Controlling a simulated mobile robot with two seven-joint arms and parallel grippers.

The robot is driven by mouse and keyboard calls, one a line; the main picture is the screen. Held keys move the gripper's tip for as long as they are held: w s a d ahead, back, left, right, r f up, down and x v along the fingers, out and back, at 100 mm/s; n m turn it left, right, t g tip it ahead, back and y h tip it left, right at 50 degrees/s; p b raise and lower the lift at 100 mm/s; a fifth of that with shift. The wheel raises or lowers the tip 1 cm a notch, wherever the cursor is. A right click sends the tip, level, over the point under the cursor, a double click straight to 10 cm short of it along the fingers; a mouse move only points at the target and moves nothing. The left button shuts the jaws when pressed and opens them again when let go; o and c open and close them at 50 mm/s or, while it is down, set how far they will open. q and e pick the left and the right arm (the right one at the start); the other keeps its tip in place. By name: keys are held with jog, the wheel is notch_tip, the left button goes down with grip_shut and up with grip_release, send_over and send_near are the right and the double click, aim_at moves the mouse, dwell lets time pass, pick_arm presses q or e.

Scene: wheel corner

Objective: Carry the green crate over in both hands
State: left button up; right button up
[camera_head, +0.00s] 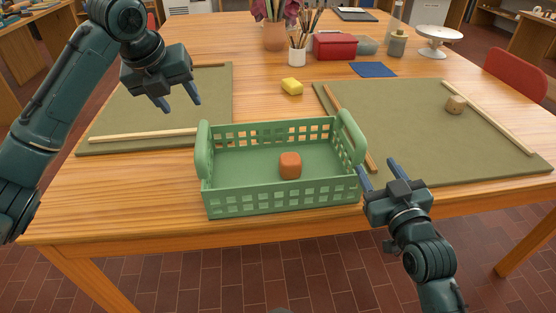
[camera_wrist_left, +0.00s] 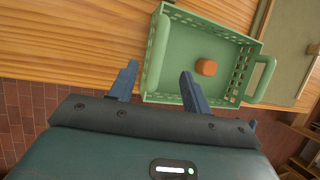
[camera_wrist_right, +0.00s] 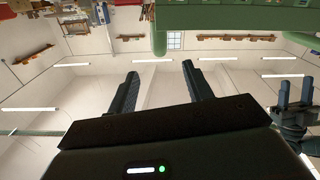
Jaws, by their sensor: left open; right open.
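The green crate (camera_head: 230,197) stands upright on the wooden table near its front edge, with a raised handle at its left and right ends. An orange block (camera_head: 290,165) lies inside it. My left gripper (camera_head: 181,103) is open and empty, above and to the left of the crate's left handle. The left wrist view shows the crate (camera_wrist_left: 185,100) and the block (camera_wrist_left: 206,67) beyond its fingers (camera_wrist_left: 160,80). My right gripper (camera_head: 378,170) is open and empty beside the crate's right end, low and close to it. In the right wrist view its fingers (camera_wrist_right: 160,80) hold nothing.
Green mats (camera_head: 430,130) with wooden strips lie on both sides of the crate. A yellow sponge (camera_head: 291,87) lies behind it. A blue cloth (camera_head: 373,69), red box (camera_head: 335,46), brush cup (camera_head: 297,56) and white stand (camera_head: 438,38) are farther back. A wooden knob (camera_head: 455,105) is at right.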

aim_at(200, 130)
pick_arm(q)
jog(key=x, duration=1.3)
jog(key=shift+f, duration=0.15)
pick_arm(e)
jog(key=w, duration=0.4)
jog(key=w+a, duration=0.1)
jog(key=w, duration=0.3)
jog(key=w+a, duration=0.1)
jog(key=w, duration=0.4)
pick_arm(q)
jog(key=shift+c, duration=0.3)
pick_arm(e)
jog(key=shift+c, duration=0.3)
pick_arm(q)
grip_shut()
pick_arm(e)
grip_shut()
